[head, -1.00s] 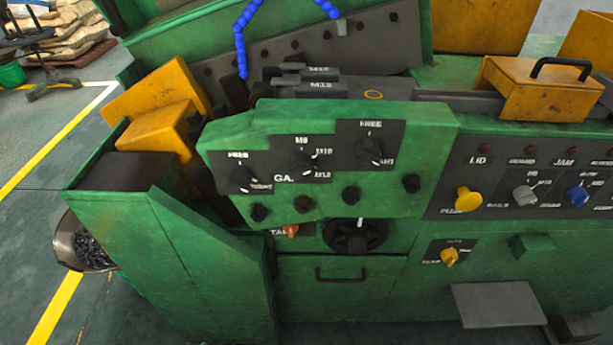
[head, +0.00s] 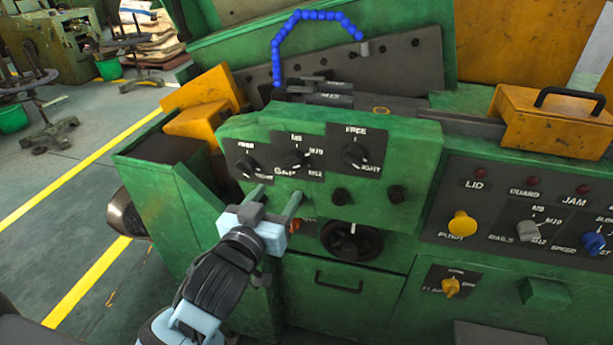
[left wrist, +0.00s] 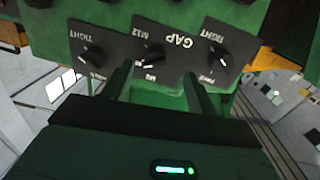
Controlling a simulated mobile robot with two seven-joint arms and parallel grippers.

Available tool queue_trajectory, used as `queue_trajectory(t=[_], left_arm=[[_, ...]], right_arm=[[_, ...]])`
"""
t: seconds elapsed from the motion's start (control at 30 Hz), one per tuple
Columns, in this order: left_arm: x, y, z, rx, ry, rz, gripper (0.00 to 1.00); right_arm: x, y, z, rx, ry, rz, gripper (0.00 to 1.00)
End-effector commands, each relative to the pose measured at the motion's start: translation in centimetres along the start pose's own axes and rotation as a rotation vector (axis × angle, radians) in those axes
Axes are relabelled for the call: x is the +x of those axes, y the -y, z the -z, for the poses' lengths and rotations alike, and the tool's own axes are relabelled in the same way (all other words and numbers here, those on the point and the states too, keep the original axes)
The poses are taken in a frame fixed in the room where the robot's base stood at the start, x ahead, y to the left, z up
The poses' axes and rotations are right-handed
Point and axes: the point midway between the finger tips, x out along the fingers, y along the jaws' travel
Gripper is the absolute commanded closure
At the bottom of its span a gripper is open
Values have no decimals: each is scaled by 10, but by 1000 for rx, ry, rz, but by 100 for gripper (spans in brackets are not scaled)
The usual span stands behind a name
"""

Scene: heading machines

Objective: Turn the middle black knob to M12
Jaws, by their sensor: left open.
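The middle black knob (head: 294,160) is on a dark plate marked GAP, with M8 above it and M10 and M12 to its right. Its white mark sits toward the upper part, nearer M8 than M12. In the left wrist view, which is upside down, the knob (left wrist: 148,58) is ahead of and between the fingers. My left gripper (head: 275,198) is open and empty, just below the plate, its two fingers apart and pointing at the panel. It also shows in the left wrist view (left wrist: 157,82). My right gripper is not in view.
Similar black knobs stand left (head: 247,167) and right (head: 355,155) of the middle one, on FREE/TIGHT plates. An orange knob (head: 294,227) and a black handwheel (head: 352,240) are close to my gripper.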

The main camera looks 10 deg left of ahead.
Motion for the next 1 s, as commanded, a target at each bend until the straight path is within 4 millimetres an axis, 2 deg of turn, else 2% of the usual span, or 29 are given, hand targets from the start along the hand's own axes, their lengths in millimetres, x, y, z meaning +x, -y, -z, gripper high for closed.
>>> queue_trajectory(t=[0.1, 0.43, 0.8, 1.0], left_arm=[[2, -1, 13, -5, -23, 2, 42], [9, -1, 15, -6, -26, 2, 42], [58, -1, 17, -5, -28, 2, 42], [76, -1, 17, -6, -26, 3, 42]], right_arm=[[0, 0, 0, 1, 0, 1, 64], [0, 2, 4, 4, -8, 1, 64], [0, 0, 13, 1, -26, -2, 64], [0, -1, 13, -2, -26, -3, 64]])
